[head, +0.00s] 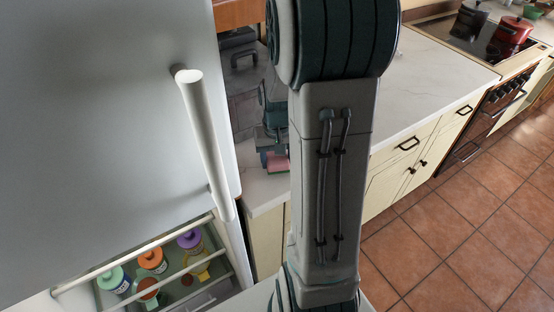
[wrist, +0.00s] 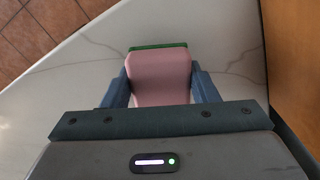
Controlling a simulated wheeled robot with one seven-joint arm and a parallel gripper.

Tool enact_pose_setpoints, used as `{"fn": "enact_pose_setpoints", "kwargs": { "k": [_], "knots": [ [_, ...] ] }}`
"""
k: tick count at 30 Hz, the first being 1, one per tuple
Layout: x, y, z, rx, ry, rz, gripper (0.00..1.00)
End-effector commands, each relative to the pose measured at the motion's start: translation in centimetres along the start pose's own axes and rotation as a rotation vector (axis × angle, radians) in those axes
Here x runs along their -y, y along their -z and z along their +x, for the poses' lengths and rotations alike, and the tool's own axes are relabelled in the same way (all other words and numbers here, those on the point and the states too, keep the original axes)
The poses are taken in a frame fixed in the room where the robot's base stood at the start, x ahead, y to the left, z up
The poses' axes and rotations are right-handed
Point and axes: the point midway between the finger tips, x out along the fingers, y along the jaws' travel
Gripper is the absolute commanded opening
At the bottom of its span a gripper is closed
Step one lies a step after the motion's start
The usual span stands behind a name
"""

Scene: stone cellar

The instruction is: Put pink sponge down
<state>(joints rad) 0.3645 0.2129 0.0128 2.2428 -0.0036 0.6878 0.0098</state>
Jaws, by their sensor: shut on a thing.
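The pink sponge (wrist: 160,77) has a green layer along its far edge. In the wrist view my gripper (wrist: 160,88) is shut on it, with one blue finger on each side. The white marble counter (wrist: 90,88) lies beneath the sponge; I cannot tell whether the sponge touches it. In the head view the sponge (head: 277,163) shows small, left of my arm and close to the counter's (head: 262,190) near end. My gripper (head: 272,150) is partly hidden there behind my arm.
A fridge door (head: 100,110) with a long white handle (head: 205,145) stands at the left. Below are shelves with several coloured bottles (head: 152,262). A red pot (head: 514,30) stands on the stove at the far right. An orange-brown wooden surface (wrist: 292,60) borders the counter.

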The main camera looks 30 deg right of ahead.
Motion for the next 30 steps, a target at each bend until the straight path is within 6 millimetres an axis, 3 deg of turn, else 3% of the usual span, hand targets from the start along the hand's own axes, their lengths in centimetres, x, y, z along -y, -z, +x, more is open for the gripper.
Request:
{"fn": "enact_pose_setpoints", "kwargs": {
  "k": [4, 17, 18, 20, 30],
  "knots": [
    [0.0, 0.0, 1.5, 0.001, 0.0, 0.0, 0.35],
    [0.0, 0.0, 2.2, -0.002, 0.0, 0.0, 0.35],
    [0.0, 0.0, 2.1, -0.002, 0.0, 0.0, 0.62],
    [0.0, 0.0, 2.0, -0.002, 0.0, 0.0, 0.75],
    [0.0, 0.0, 1.7, -0.002, 0.0, 0.0, 0.75]
  ]
}}
